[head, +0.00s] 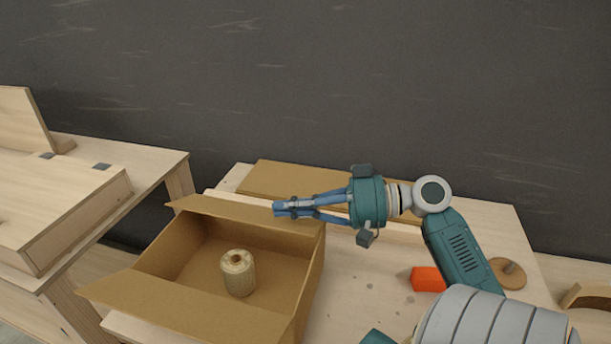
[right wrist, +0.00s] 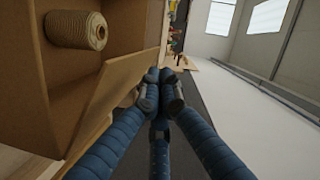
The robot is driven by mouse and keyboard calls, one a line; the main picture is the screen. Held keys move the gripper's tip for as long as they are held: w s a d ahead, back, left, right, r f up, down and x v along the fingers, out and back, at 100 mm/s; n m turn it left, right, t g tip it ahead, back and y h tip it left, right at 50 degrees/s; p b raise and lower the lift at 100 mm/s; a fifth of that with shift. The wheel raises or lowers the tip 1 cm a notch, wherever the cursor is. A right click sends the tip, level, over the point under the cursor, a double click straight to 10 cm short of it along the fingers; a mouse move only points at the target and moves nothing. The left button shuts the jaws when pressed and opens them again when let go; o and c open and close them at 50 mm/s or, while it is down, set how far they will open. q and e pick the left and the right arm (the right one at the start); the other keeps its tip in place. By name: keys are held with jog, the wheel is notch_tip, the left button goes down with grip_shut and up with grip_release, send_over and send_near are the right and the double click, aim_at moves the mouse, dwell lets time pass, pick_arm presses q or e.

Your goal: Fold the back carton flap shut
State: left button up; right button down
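An open brown carton (head: 312,275) stands on the table, with a spool of twine (head: 238,272) upright inside. The spool also shows in the right wrist view (right wrist: 76,30). The back carton flap (head: 225,209) runs along the far rim, tilted and not lying flat over the opening. It also shows in the right wrist view (right wrist: 112,96). My right gripper (head: 279,208) reaches in from the right, its blue fingers together and empty, at the flap's right half. In the right wrist view the fingertips are beside the flap's edge; contact is unclear. My left gripper is out of view.
The front flap (head: 180,310) is spread outward. A cardboard piece (head: 305,178) lies behind the carton. An orange block (head: 428,279) and a round wooden piece (head: 508,272) are on the table at right. Another wooden table (head: 150,160) stands at left.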

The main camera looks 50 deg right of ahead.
jog(key=v, duration=0.3)
jog(key=shift+s+d+r, duration=0.1)
jog(key=shift+s+d, duration=0.05)
jog(key=shift+s, duration=0.1)
notch_tip(320, 180, up, 5)
jog(key=w+n+h+p, duration=0.1)
jog(key=n+h+p, duration=0.1)
jog(key=n+p, duration=0.3)
jog(key=p, duration=0.3)
send_over(249, 220)
jog(key=d, duration=0.2)
jog(key=shift+w+f, duration=0.1)
jog(key=shift+f, duration=0.7)
jog(key=f, duration=0.1)
jog(key=a+f, duration=0.1)
jog(key=f+p, duration=0.1)
jog(key=shift+w+a+f, duration=0.1)
jog(key=shift+w+a, duration=0.05)
jog(key=shift+a, duration=0.1)
jog(key=shift+a+f, duration=0.25)
jog(key=shift+f, duration=0.35)
